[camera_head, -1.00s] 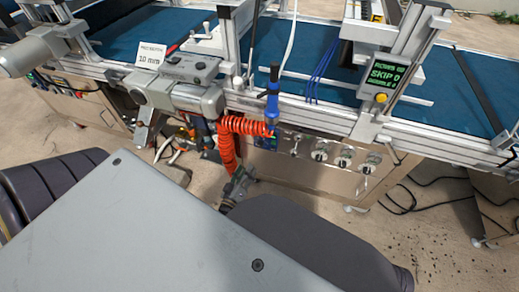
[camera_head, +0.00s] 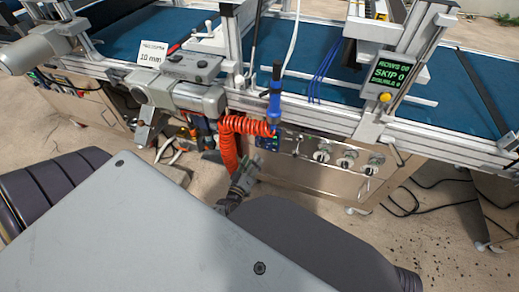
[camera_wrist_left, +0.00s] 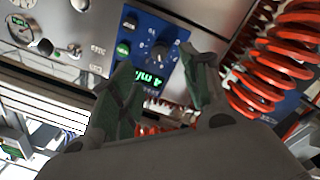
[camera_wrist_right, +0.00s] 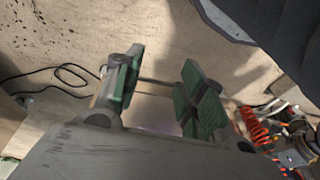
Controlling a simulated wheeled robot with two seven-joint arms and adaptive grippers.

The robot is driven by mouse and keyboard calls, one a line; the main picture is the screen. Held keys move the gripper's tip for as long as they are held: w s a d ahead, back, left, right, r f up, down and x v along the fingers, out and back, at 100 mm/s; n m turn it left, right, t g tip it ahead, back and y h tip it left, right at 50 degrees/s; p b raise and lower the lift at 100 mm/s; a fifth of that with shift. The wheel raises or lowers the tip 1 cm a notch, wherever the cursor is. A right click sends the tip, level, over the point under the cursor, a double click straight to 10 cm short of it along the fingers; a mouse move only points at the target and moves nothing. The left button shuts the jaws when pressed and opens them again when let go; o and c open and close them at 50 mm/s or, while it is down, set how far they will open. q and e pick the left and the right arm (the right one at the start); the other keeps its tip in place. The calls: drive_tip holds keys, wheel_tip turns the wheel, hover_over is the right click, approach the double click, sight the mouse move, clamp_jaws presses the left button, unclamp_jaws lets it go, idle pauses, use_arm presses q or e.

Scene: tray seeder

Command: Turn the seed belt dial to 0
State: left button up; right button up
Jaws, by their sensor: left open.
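A black dial (camera_wrist_left: 157,54) with white scale marks sits on a blue control panel (camera_wrist_left: 172,24) in the left wrist view. A green display (camera_wrist_left: 140,79) below it reads about "4 m/", partly covered by a finger. The dial's exact setting is too small to read. In the head view the blue panel (camera_head: 267,142) is small, behind the orange hose. My left gripper (camera_wrist_left: 162,88) is open and empty, its fingers in front of the panel near the dial, apart from it; it also shows in the head view (camera_head: 243,175). My right gripper (camera_wrist_right: 160,92) is open and empty above the floor.
An orange coiled hose (camera_wrist_left: 277,62) hangs close beside the left gripper. The metal front (camera_head: 325,178) carries several knobs to the right of the panel. A blue-handled tool (camera_head: 274,95) stands above. Dark cables (camera_head: 405,195) lie on the floor.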

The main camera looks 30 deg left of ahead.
sight(260, 146)
use_arm(q)
drive_tip(key=w, duration=0.1)
drive_tip(key=w+b, duration=0.1)
drive_tip(key=w, duration=0.1)
drive_tip(key=w+a, duration=0.1)
drive_tip(key=w, duration=0.1)
drive_tip(key=shift+w, duration=0.25)
drive_tip(key=shift+w+a+b, duration=0.2)
drive_tip(key=shift+w+b, duration=0.2)
drive_tip(key=shift+w, duration=0.95)
use_arm(e)
drive_tip(key=r, duration=0.3)
drive_tip(key=shift+a+t, duration=0.25)
drive_tip(key=shift+t, duration=0.05)
use_arm(q)
clamp_jaws()
use_arm(e)
drive_tip(key=shift+s+f, duration=0.1)
drive_tip(key=shift+f, duration=0.05)
